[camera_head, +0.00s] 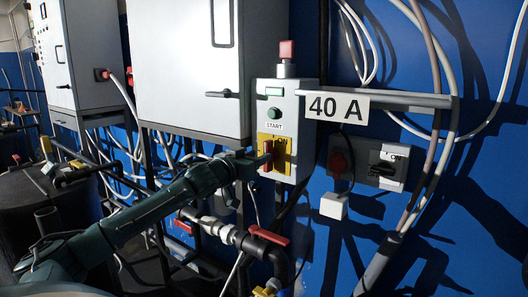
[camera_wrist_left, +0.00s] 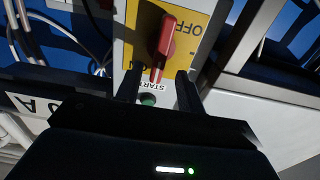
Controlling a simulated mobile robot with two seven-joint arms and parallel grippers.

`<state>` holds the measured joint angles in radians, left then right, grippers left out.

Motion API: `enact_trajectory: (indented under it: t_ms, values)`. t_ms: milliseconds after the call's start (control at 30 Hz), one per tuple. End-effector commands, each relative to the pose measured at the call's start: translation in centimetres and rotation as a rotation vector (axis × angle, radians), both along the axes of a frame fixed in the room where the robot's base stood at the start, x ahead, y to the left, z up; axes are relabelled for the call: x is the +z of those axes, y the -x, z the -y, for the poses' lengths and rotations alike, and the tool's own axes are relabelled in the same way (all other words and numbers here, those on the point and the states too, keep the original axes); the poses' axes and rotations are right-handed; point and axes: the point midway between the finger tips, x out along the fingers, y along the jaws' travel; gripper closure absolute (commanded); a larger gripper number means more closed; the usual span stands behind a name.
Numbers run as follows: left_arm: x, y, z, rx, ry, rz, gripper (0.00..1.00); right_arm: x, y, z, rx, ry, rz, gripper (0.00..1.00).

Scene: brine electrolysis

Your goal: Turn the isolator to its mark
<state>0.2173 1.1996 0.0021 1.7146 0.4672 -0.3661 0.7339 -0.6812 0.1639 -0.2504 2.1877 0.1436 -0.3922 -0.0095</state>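The isolator is a red handle (camera_wrist_left: 166,38) on a yellow plate (camera_wrist_left: 197,28) lettered OFF, with other lettering partly hidden. In the wrist view, which is upside down, the handle runs nearly along the picture's vertical, its free end tilted slightly left. In the head view the yellow plate (camera_head: 284,158) is on the grey control box (camera_head: 296,110), below START, and the handle is partly covered by my gripper. My left gripper (camera_wrist_left: 158,84) is open, its two dark fingers either side of the handle's free end, with visible gaps. It reaches the plate from the left in the head view (camera_head: 256,162). My right gripper is not in view.
A green button (camera_head: 274,113) and a red-topped post (camera_head: 286,52) are on the control box. A 40 A label (camera_head: 336,106) and a grey bar extend right. Pipes with a red-handled valve (camera_head: 268,236) lie below.

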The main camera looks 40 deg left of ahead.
Motion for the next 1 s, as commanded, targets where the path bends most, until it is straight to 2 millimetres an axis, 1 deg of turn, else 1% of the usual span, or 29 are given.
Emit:
enact_trajectory:
  t_ms: [33,100,333,500,767,800,867,1000]
  values:
    - [0.4,-0.6,-0.1,0.0,0.002,0.004,0.62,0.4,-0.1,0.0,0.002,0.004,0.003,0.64]
    - [0.5,-1.2,0.0,-0.001,0.0,0.004,0.62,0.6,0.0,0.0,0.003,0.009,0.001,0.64]
    - [0.3,-3.1,-0.3,-0.001,0.002,0.003,0.62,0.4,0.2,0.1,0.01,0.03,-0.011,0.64]
    - [0.1,-3.8,-0.3,-0.002,-0.001,0.001,0.62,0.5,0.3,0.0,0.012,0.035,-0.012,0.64]
    - [0.0,-3.8,-0.3,-0.002,-0.002,0.0,0.62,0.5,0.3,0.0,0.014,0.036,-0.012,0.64]
    - [0.0,-3.8,-0.3,-0.002,-0.002,0.0,0.63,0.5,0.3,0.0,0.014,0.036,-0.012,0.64]
    - [0.0,-3.8,-0.3,-0.002,-0.002,0.0,0.68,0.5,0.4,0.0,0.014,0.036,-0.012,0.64]
    - [0.1,-3.8,-0.3,-0.002,-0.002,0.0,0.79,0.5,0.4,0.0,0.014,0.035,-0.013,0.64]
